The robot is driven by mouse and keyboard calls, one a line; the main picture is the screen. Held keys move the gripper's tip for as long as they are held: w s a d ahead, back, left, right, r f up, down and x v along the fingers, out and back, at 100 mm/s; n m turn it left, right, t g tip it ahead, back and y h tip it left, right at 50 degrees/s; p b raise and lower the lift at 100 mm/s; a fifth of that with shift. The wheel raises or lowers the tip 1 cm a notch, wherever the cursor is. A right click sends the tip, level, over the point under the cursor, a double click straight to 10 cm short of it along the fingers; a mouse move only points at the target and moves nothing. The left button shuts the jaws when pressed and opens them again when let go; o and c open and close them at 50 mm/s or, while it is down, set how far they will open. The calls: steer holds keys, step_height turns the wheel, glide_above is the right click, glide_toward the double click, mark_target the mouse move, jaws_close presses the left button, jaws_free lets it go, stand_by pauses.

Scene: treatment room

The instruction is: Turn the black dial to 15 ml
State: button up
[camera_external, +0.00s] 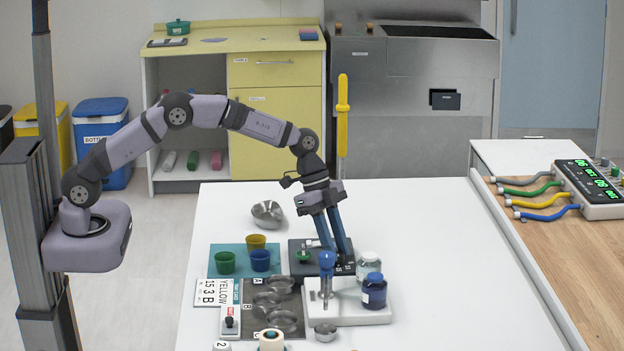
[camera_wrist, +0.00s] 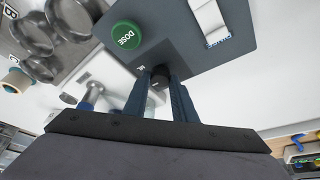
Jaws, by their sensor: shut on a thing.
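The black dial (camera_wrist: 160,73) sits on a dark grey dosing panel (camera_wrist: 243,22), between my fingertips. My gripper (camera_wrist: 161,82) is shut on the dial, with its blue fingers on either side of it. In the external view my gripper (camera_external: 340,257) reaches down onto the right part of the panel (camera_external: 299,243), and its fingers hide the dial there. A green button marked DOSE (camera_wrist: 127,35) is on the panel beside the dial; it also shows in the external view (camera_external: 303,256). The dial's setting and scale cannot be read.
A white stand (camera_external: 375,315) in front of the panel bears a blue-topped dispenser (camera_external: 327,264), a clear jar (camera_external: 368,265) and a dark blue bottle (camera_external: 374,292). Several coloured cups stand on a teal mat (camera_external: 219,250) to the left. The table's right side is clear.

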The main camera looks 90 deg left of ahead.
stand_by(0.4)
steer(key=o, duration=1)
steer(key=shift+o, duration=0.2)
steer(key=shift+r, duration=0.15)
steer(key=b+v, duration=0.1)
steer(key=v, duration=0.6)
steer(key=shift+b, duration=0.35)
steer(key=shift+r, duration=0.1)
steer(key=s+d+f+n+g+y+p, duration=0.1)
steer(key=s+n, duration=0.3)
steer(key=s, duration=1.4)
steer(key=s+f+n+g+y+p, duration=0.2)
steer(key=s+n+p, duration=0.1)
steer(key=s, duration=1.5)
steer(key=shift+d+n+p, duration=0.35)
steer(key=shift+n+p, duration=0.05)
steer(key=shift+n, duration=0.5)
